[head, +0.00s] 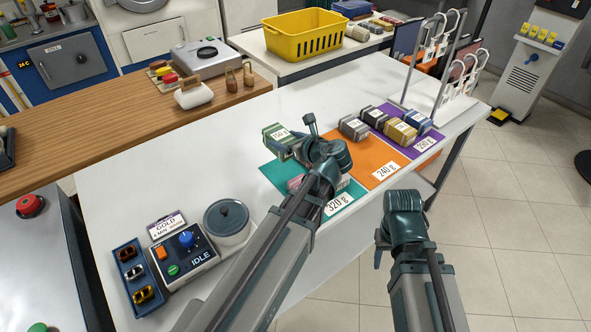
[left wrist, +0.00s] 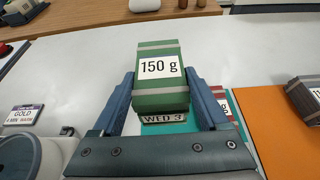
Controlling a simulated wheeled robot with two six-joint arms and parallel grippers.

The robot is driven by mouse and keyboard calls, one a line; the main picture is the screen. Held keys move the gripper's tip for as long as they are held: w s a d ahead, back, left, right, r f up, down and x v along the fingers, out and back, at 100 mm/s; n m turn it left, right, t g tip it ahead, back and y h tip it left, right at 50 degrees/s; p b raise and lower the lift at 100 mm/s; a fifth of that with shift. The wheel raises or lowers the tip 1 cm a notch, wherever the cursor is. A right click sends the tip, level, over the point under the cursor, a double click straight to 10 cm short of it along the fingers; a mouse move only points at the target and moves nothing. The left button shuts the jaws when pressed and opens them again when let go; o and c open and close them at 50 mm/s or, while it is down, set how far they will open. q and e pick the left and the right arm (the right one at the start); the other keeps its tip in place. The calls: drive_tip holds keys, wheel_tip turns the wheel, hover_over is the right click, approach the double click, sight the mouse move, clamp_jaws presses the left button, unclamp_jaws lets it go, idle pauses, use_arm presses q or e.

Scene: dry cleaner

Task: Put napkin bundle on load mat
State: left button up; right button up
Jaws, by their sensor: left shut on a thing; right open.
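A green bundle (head: 276,132) with pale bands and a "150 g" label is in my left gripper (head: 297,138). The left wrist view shows this bundle (left wrist: 158,92) between the two fingers, label facing the camera. My left gripper is shut on it over the far left side of the teal mat (head: 276,176), labelled "320 g". Whether the bundle touches anything below is unclear. A reddish bundle (head: 296,183) on the teal mat is partly hidden by my left arm. My right gripper (head: 400,222) is open and empty, off the counter's right edge.
An orange mat (head: 372,163) "240 g" and a purple mat (head: 425,143) "280 g" adjoin the teal one, with several bundles at their far ends. A white rack (head: 440,65) stands behind. A control box (head: 184,256) and grey lidded pot (head: 228,222) stand at left.

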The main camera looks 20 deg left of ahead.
use_arm(q)
drive_tip(key=shift+f+b, duration=4.25)
drive_tip(key=shift+f, duration=0.4)
drive_tip(key=shift+f, duration=0.15)
drive_tip(key=o, duration=1.4)
drive_tip(key=shift+r, duration=0.3)
drive_tip(key=p+v, duration=0.4)
drive_tip(key=v, duration=0.6)
drive_tip(key=shift+s+d+r, duration=0.15)
drive_tip(key=shift+s+d+r+p, duration=0.2)
drive_tip(key=shift+s+d+p, duration=0.15)
drive_tip(key=shift+d, duration=0.3)
